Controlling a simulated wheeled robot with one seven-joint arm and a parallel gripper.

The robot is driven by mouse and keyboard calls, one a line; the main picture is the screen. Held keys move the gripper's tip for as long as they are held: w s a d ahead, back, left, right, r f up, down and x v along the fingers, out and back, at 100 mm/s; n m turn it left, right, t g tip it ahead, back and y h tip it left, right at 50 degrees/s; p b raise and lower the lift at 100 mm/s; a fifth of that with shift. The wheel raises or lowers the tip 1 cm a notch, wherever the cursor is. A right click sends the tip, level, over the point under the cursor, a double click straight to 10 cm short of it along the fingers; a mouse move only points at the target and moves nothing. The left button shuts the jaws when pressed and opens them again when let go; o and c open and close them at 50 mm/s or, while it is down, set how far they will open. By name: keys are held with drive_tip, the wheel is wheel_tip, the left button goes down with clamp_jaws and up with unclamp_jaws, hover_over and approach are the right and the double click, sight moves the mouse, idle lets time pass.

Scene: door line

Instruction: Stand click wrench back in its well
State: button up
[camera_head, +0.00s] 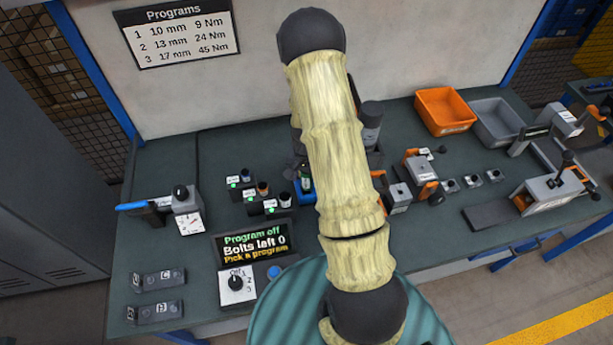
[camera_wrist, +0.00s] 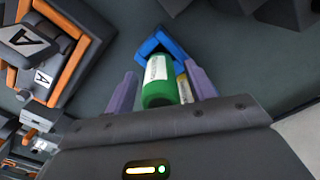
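My gripper (camera_wrist: 160,90) shows in the wrist view with two purple fingers apart. A green labelled cylinder (camera_wrist: 158,92) and a thinner yellow-marked piece lie between them, with a gap beside the left finger. A blue holder (camera_wrist: 172,42) is just beyond; part of it shows in the head view (camera_head: 308,196), where my arm hides the gripper. A long blue-handled tool (camera_head: 134,207), possibly the click wrench, lies level at the bench's left, its dark end at a grey block (camera_head: 186,199). I cannot tell which opening is its well.
A display (camera_head: 254,243) reads "Program off, Bolts left 0, Pick a program", above a selector knob box (camera_head: 237,288). Several small sockets stand left of my arm. Orange (camera_head: 446,110) and grey (camera_head: 497,121) bins stand back right. Clamp fixtures (camera_head: 549,190) occupy the right; the left-centre bench has bare patches.

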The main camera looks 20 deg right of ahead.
wheel_tip(320, 180, up, 12)
drive_tip(key=shift+r+b, duration=0.15)
drive_tip(key=shift+b, duration=0.95)
drive_tip(key=s+a+r+n+t, duration=0.1)
drive_tip(key=s+a+r+n, duration=0.3)
drive_tip(key=s+a, duration=0.1)
drive_tip(key=s+a+r+n+t, duration=0.1)
drive_tip(key=s+a+r+n, duration=0.3)
drive_tip(key=s, duration=0.4)
drive_tip(key=shift+a+n+t, duration=0.3)
drive_tip(key=shift+a, duration=0.05)
drive_tip(key=shift+s, duration=0.1)
